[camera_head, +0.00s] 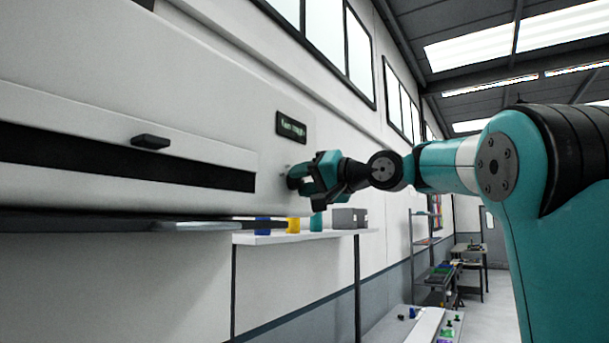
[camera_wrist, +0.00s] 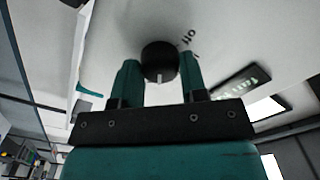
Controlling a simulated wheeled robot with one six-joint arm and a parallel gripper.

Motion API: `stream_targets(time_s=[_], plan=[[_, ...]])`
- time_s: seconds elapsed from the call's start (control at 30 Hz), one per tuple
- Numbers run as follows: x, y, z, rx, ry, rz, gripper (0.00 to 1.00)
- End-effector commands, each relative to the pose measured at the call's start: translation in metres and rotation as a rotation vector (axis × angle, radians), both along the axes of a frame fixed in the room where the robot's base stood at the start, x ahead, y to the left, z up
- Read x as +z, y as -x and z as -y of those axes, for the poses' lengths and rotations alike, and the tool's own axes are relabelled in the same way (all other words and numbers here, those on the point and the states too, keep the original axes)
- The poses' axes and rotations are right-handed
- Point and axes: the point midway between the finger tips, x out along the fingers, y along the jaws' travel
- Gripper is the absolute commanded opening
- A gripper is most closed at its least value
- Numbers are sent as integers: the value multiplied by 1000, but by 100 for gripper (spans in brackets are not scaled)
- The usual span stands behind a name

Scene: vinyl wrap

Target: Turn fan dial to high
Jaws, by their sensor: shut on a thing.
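The fan dial (camera_wrist: 160,58) is a round black knob with a light pointer mark on a pale panel. In the wrist view the mark sits at its lower edge. The word "off" and part of another marking show to its right. My gripper (camera_wrist: 161,76) has one teal finger on each side of the dial and is shut on it. In the head view my gripper (camera_head: 297,179) reaches the right end of the white panel (camera_head: 215,180), just below a dark sign (camera_head: 291,127). The dial is hidden there by my gripper.
A black handle (camera_head: 150,142) sticks out of the panel's front. A wall shelf (camera_head: 330,234) below holds a blue item (camera_head: 262,226), a yellow item (camera_head: 293,225), a teal item (camera_head: 316,222) and grey boxes (camera_head: 349,218). The aisle at right is open.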

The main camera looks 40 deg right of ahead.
Motion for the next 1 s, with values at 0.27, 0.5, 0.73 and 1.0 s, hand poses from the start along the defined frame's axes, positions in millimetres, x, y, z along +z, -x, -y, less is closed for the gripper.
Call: stream_targets(time_s=[0.27,0.5,0.73,1.0], plan=[[-1,0,0,0,-160,-64,16],[-2,0,0,0,-226,-88,16],[-3,0,0,0,-242,-94,16],[-3,0,0,-1,-243,-93,16]])
